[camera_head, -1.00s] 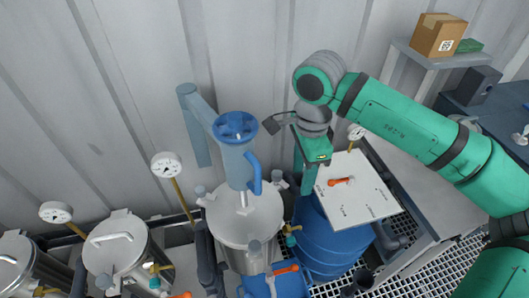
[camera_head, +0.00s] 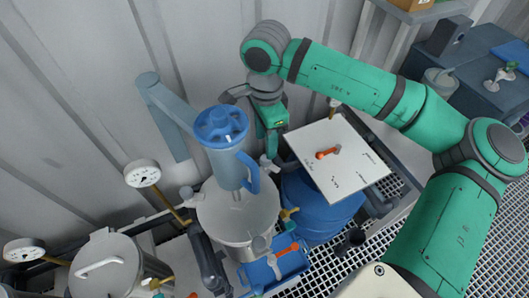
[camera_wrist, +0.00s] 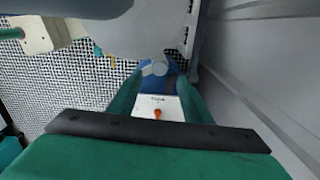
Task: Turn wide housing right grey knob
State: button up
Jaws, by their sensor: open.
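The wide housing (camera_head: 238,218) is the broad steel vessel with a flat round lid, under a blue-topped cylinder. Its right grey knob (camera_head: 268,165) is on the lid's right edge, just below my gripper (camera_head: 271,148). In the wrist view the grey knob (camera_wrist: 154,67) appears between the tips of my green fingers (camera_wrist: 157,75). The fingers are open and point down. I cannot tell whether either finger touches the knob. Other grey knobs sit at the lid's left (camera_head: 187,193) and front (camera_head: 260,244).
The blue cylinder (camera_head: 228,165) with its handle stands left of my gripper. A white board (camera_head: 345,172) with an orange handle lies right, above a blue drum (camera_head: 318,212). The corrugated wall (camera_head: 80,90) is close behind. A gauge (camera_head: 142,174) stands left.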

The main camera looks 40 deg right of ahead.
aim_at(270, 164)
notch_tip(270, 164, down, 7)
jog(key=shift+r, duration=0.1)
jog(key=shift+c, duration=0.4)
jog(key=c, duration=1)
